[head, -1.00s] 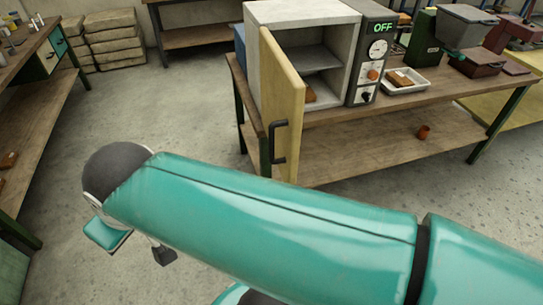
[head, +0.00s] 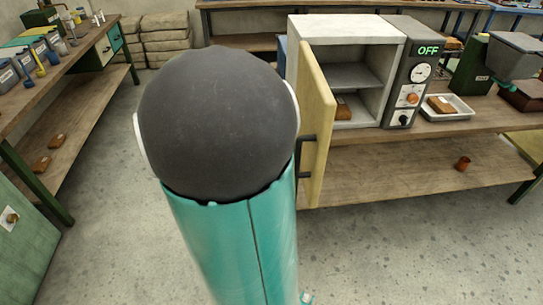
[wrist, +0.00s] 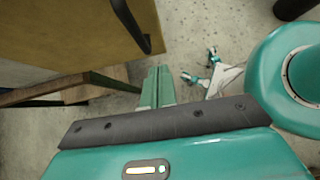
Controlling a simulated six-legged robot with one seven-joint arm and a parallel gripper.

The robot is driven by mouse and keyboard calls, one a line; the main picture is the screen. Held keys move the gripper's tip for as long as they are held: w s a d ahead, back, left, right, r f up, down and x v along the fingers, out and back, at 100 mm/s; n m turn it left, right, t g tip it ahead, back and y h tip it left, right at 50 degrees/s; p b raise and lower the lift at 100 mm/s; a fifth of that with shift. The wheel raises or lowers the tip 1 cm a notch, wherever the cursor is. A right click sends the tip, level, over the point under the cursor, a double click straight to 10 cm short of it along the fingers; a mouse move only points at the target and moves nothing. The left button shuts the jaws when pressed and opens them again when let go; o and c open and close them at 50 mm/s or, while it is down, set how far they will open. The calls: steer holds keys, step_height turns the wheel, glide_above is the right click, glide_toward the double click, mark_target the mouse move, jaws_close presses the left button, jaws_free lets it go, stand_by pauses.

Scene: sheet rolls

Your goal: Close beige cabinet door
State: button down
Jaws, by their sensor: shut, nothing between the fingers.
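The beige cabinet door (head: 318,125) stands wide open at the left side of a white box-shaped cabinet (head: 347,28), its black handle (head: 307,155) facing left. Inside the cabinet are a grey shelf and a brown block at the bottom. In the wrist view, the door (wrist: 75,30) fills the upper left, with its black handle (wrist: 130,25) at its right edge. My gripper (wrist: 157,85) shows there as two green fingers held together, empty, below and to the right of the handle and apart from it in the picture. In the head view my arm hides the gripper.
The cabinet stands on a wooden workbench (head: 430,165) beside a grey control panel (head: 412,75) reading OFF. A white tray (head: 447,108) with a brown block is to its right. Another bench (head: 75,110) runs along the left. The floor between the benches is open.

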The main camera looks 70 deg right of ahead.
glide_toward(313, 178)
step_height(313, 178, down, 3)
steer(key=s, duration=0.1)
steer(key=s+d+f, duration=0.1)
steer(key=s, duration=0.1)
steer(key=shift+d, duration=0.2)
steer(key=shift+s+d, duration=0.25)
steer(key=shift+s, duration=0.1)
